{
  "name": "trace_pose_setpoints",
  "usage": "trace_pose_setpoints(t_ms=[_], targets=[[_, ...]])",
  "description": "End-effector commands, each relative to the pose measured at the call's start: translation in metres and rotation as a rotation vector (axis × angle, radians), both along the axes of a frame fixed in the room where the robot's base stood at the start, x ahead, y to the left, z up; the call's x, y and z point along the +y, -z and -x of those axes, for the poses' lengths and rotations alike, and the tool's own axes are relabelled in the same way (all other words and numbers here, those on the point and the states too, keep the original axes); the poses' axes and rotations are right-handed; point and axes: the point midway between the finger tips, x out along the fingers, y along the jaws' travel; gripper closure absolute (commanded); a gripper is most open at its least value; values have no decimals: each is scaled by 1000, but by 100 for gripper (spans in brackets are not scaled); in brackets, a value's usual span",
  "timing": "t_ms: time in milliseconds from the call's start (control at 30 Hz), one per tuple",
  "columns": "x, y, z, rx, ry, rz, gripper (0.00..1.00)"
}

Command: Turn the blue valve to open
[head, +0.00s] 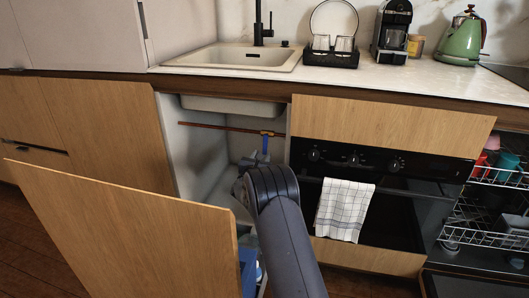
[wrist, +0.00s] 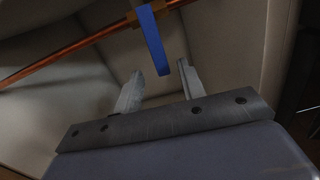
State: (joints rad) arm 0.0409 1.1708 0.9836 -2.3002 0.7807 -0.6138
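The blue valve (head: 265,145) is a thin handle on a copper pipe inside the open cabinet under the sink. It hangs straight down from a brass fitting (head: 268,133) in the head view. In the wrist view the blue valve (wrist: 153,40) hangs from the pipe at the top, slightly tilted. My gripper (wrist: 158,82) is open and empty. Its two fingers point up at the handle, whose lower end shows between the fingertips; I cannot tell whether they touch. In the head view my arm hides most of my gripper.
The copper pipe (head: 215,126) runs across the cabinet's back. An open wooden cabinet door (head: 130,235) stands at the front left. The oven (head: 390,200) with a checked towel (head: 343,209) is at the right, beside an open dishwasher rack (head: 490,210). Blue items (head: 248,268) sit low behind the door.

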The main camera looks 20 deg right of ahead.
Motion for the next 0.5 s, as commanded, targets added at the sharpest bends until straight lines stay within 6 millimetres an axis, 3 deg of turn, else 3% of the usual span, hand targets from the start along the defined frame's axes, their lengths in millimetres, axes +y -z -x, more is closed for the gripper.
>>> trace_pose_setpoints(t_ms=[200,500], targets=[[-17,1,-24,-1,0,0,62],[-28,0,-43,-1,0,-1,62]])
